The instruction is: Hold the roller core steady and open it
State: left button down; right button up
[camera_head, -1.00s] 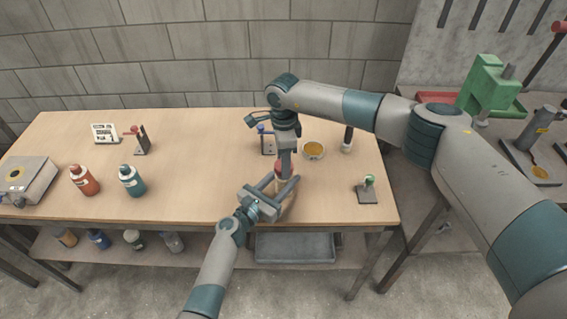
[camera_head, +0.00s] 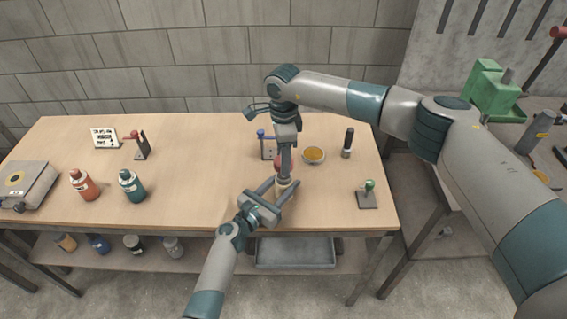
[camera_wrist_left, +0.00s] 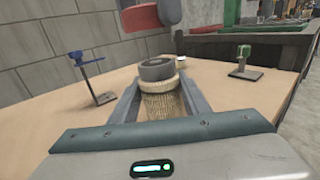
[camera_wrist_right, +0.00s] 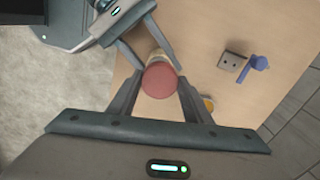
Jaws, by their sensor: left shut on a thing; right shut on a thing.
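The roller core (camera_wrist_left: 158,106) is an upright, straw-coloured ribbed cylinder with a pale collar and a grey ring-shaped mouth (camera_wrist_left: 157,69). My left gripper (camera_head: 274,189) is shut on the core near the table's front edge, a finger on each side. The red round cap (camera_wrist_right: 160,80) is between the fingers of my right gripper (camera_wrist_right: 158,84), which is shut on it directly above the core. In the left wrist view the cap (camera_wrist_left: 170,11) is at the top edge, apart from the grey mouth. The core's lower end is hidden there.
A blue-handled stand (camera_head: 267,146), an amber dish (camera_head: 313,155), a dark upright tool (camera_head: 348,142) and a green-knobbed stand (camera_head: 368,194) surround the grippers. Red (camera_head: 84,185) and teal (camera_head: 132,185) bottles stand left. The table (camera_head: 200,160) is bare between.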

dwell(0.3)
pick_arm(q)
jog(key=c, duration=0.9)
grip_release()
jog(key=shift+a, duration=0.1)
jog(key=b+v, duration=0.1)
jog(key=v, duration=1.1)
